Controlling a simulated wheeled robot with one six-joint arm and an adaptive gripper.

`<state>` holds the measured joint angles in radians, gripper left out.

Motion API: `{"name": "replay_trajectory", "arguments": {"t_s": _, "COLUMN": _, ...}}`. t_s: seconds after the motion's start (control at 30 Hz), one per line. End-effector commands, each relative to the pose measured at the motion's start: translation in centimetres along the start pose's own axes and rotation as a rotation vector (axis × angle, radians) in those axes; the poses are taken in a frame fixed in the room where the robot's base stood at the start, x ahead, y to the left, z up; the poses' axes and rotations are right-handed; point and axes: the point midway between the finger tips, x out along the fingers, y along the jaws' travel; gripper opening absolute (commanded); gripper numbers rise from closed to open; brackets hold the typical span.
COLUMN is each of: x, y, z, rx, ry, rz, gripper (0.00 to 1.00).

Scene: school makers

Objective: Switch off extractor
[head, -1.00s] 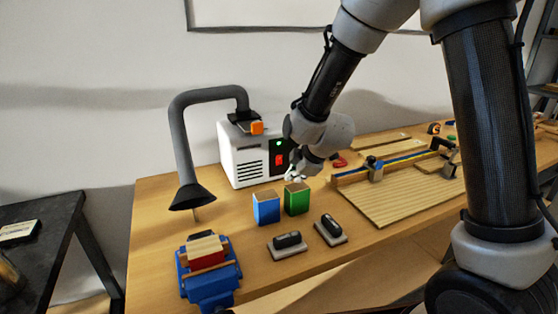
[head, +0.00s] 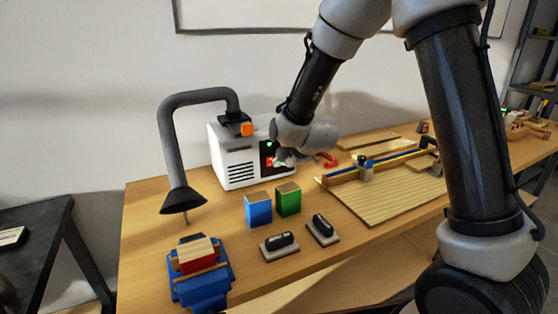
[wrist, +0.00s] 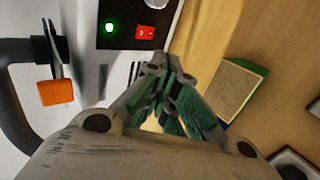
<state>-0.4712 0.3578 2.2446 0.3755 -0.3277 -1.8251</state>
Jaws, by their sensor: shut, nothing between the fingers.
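The extractor (head: 236,166) is a white box with a vented side, standing on the workbench against the wall. Its black panel carries a lit green light (wrist: 110,28) and a red rocker switch (wrist: 145,32). In the head view the red switch (head: 270,161) is partly covered by my gripper. A grey hose rises from the box and ends in a black hood (head: 183,200). My gripper (head: 288,158) is shut and empty, in front of the panel; in the wrist view its fingertips (wrist: 157,66) are just below the red switch. I cannot tell whether they touch it.
Blue (head: 258,210) and green (head: 288,199) blocks stand in front of the extractor. Two black-handled pads lie nearer the edge. A blue vise (head: 201,285) is at the front left. A slatted board with a blue fence (head: 388,193) lies to the right.

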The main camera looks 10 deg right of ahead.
Motion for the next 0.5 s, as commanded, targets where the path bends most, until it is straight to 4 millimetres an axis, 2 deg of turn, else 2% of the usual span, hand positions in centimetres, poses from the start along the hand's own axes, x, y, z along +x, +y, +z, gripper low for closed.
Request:
{"name": "replay_trajectory", "arguments": {"t_s": 0.37, "x": 8.1, "y": -0.1, "z": 0.0, "rx": 0.001, "ry": 0.0, "rz": -0.002, "gripper": 0.0}}
{"name": "replay_trajectory", "arguments": {"t_s": 0.5, "x": 9.5, "y": 1.6, "z": 0.0, "rx": 0.001, "ry": 0.0, "rz": 0.002, "gripper": 0.0}}
